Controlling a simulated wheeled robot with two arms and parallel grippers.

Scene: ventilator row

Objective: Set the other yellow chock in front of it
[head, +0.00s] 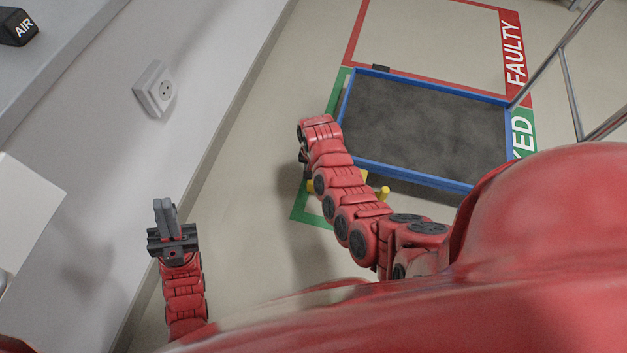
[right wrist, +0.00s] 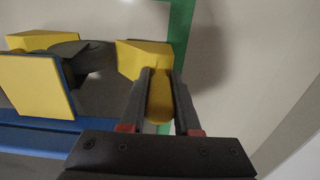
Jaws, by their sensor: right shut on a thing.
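My right gripper (right wrist: 160,100) is shut on the grip of a yellow chock (right wrist: 140,58). The chock's wedge lies just beyond the fingers, close beside a dark wheel (right wrist: 82,55); I cannot tell whether they touch. Across the wheel is another yellow piece (right wrist: 42,40), with a flat yellow plate (right wrist: 38,85) nearer the camera; how these two join is unclear. In the head view a yellow peg (head: 385,193) shows by the trolley, and my right arm hides most of the rest. My left gripper (head: 166,215) is empty and looks shut, over bare floor by the wall.
The blue-rimmed trolley (head: 425,176) with a dark top stands across the red and green floor markings. A metal rail (head: 570,85) rises at its right. A wall socket (head: 155,89) is on the left wall. Floor between wall and trolley is clear.

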